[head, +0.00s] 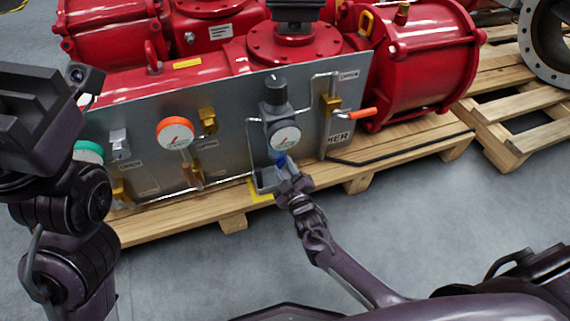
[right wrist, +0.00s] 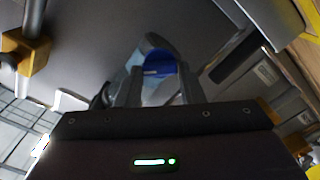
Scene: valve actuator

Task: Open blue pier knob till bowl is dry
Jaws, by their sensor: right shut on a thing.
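The blue knob (head: 280,160) sits below a gauge with a black housing (head: 284,138) on the grey panel (head: 230,130). My right gripper (head: 287,172) reaches up to it from below and is shut on it. In the right wrist view the blue knob (right wrist: 157,68) shows between the two fingers (right wrist: 157,88). A clear bowl (right wrist: 160,90) seems to be behind the fingers, but its contents cannot be made out. My left arm stands at the left edge of the head view; its gripper fingers cannot be made out clearly.
The panel carries an orange-rimmed gauge (head: 175,133), a green-rimmed gauge (head: 88,152), brass fittings and an orange-handled valve (head: 362,113). Red actuator cylinders (head: 420,60) stand behind it on a wooden pallet (head: 400,145). The grey floor in front is clear.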

